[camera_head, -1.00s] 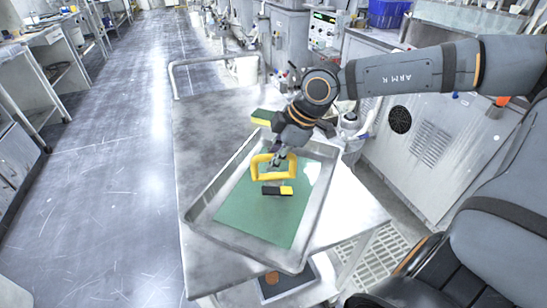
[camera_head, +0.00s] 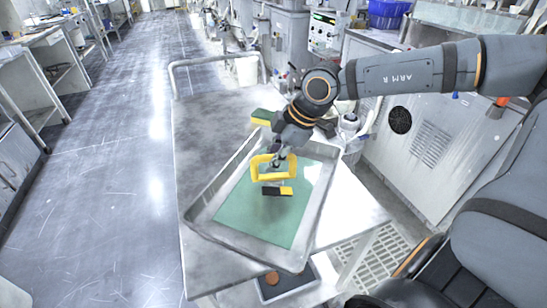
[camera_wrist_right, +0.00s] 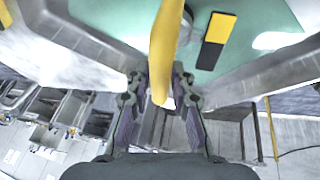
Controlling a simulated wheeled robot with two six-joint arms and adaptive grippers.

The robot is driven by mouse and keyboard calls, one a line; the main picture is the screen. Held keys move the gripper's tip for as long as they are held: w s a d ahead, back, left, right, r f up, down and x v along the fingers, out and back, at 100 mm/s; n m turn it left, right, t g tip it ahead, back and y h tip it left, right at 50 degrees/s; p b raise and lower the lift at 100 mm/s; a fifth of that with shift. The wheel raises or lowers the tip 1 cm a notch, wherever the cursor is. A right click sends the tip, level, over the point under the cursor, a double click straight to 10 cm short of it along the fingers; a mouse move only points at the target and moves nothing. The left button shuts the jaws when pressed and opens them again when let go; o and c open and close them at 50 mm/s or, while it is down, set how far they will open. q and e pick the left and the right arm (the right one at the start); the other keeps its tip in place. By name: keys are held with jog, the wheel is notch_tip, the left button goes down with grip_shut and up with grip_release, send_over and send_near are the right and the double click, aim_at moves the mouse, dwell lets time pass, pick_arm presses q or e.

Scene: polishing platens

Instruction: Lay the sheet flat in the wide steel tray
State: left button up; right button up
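A green sheet (camera_head: 240,215) lies inside the wide steel tray (camera_head: 203,228) on the trolley top. In the head view it looks flat; I cannot tell if every edge touches the tray floor. A yellow handle (camera_head: 258,170) stands over the sheet's upper part, and it also shows in the right wrist view (camera_wrist_right: 166,45). A grey round part shows beside it there. My right gripper (camera_head: 277,158) is around the handle, fingers close on both sides. A black and yellow block (camera_head: 277,191) appears on the sheet just below the handle. My left gripper is out of view.
A green and yellow piece (camera_head: 264,117) sits behind the tray on the steel trolley (camera_head: 195,130). The trolley top left of the tray is clear. A white bottle (camera_head: 349,122) and grey machines (camera_head: 420,140) stand to the right. A dark shelf item (camera_head: 283,285) shows below.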

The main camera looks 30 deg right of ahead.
jog(key=o, duration=0.3)
jog(key=shift+s+f, duration=0.1)
notch_tip(320, 180, up, 10)
jog(key=shift+r, duration=0.1)
dwell(0.4)
